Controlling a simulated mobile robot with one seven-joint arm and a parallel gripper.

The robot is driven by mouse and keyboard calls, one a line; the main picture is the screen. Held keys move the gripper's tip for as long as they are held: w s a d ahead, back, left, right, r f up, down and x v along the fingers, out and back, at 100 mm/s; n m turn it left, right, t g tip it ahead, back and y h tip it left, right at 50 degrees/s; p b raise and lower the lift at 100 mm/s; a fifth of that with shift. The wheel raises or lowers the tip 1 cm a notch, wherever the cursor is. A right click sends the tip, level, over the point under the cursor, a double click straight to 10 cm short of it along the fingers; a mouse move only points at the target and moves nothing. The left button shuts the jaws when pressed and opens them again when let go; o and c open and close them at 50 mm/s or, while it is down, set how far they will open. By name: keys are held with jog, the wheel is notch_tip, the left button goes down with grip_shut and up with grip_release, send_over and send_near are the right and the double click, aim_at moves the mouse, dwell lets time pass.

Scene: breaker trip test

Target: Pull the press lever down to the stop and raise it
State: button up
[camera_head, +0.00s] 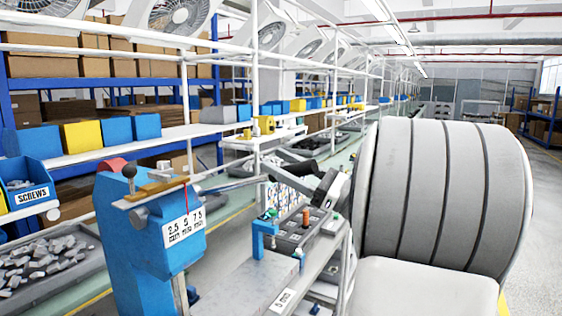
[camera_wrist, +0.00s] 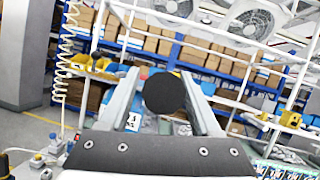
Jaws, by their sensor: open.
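The blue press (camera_head: 150,230), with a scale label "2.5 5 7.5", stands at the left of centre in the head view. Its metal lever (camera_head: 228,184) runs right, slightly upward, to a black grip (camera_head: 296,170). My gripper (camera_head: 306,173) is at the grip end of the lever. In the wrist view, the grip's round black end (camera_wrist: 165,93) shows between the two grey fingers of my gripper (camera_wrist: 161,82). The fingers are open, one on each side of it; whether they touch it is unclear. My forearm hides part of the view on the right.
A small blue fixture (camera_head: 264,238) and a tray with coloured parts (camera_head: 300,230) are on the bench right of the press. A grey bin of metal pieces (camera_head: 40,262) and a blue screws box (camera_head: 25,187) are at the left. Shelving stands behind.

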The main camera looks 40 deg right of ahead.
jog(key=shift+w+a, duration=0.1)
jog(key=shift+w, duration=0.05)
jog(key=shift+c, duration=0.2)
grip_shut()
dwell(1.2)
